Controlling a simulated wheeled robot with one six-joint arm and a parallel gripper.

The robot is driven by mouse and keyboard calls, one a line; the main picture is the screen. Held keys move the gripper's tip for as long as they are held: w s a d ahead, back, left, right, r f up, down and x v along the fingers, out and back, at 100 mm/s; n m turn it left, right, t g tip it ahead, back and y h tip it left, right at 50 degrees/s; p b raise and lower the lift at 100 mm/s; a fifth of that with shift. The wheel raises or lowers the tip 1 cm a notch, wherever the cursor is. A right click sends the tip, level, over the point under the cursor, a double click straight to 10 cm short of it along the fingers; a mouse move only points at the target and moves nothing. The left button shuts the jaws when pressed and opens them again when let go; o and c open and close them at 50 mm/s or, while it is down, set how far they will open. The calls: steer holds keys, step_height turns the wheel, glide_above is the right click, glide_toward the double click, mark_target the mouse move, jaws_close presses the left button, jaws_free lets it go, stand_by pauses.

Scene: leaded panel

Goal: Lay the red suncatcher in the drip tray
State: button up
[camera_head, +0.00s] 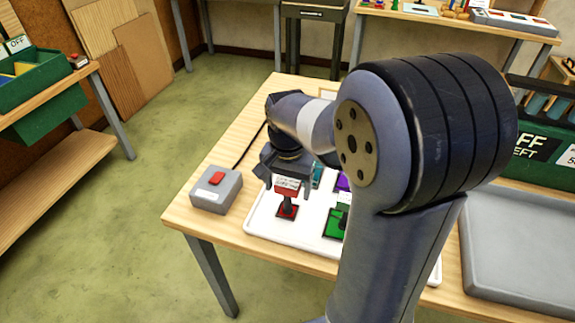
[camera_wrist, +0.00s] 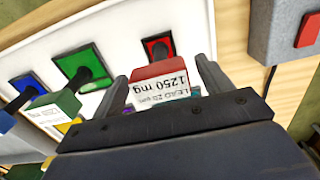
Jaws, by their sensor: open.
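The red suncatcher (camera_head: 287,212) stands on a white board (camera_head: 262,222) near its left front corner. It has a dark-edged red square base, a dark stem and a red block on top. In the wrist view its red block (camera_wrist: 158,70) carries a white label reading "1250 mg". My gripper (camera_head: 288,187) is open above it; in the wrist view the two fingers of my gripper (camera_wrist: 163,72) stand on either side of the block, with no clear contact visible. A grey shallow tray (camera_head: 520,262), apparently the drip tray, lies at the right, partly hidden by my arm.
A green suncatcher (camera_head: 334,224) stands right of the red one; blue (camera_wrist: 30,86) and yellow (camera_wrist: 66,128) ones show in the wrist view. A grey box with a red button (camera_head: 216,188) sits left of the board. A dark green bin (camera_head: 540,165) stands behind the grey tray.

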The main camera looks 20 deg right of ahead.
step_height(320, 180, up, 9)
steer(key=shift+r, duration=0.1)
stand_by(0.4)
glide_toward(288, 211)
steer(key=f, duration=0.5)
steer(key=shift+w+d, duration=0.1)
steer(key=shift+w, duration=0.3)
step_height(288, 211, up, 2)
steer(key=shift+w+r, duration=0.1)
steer(key=shift+r, duration=0.6)
steer(key=shift+f, duration=0.15)
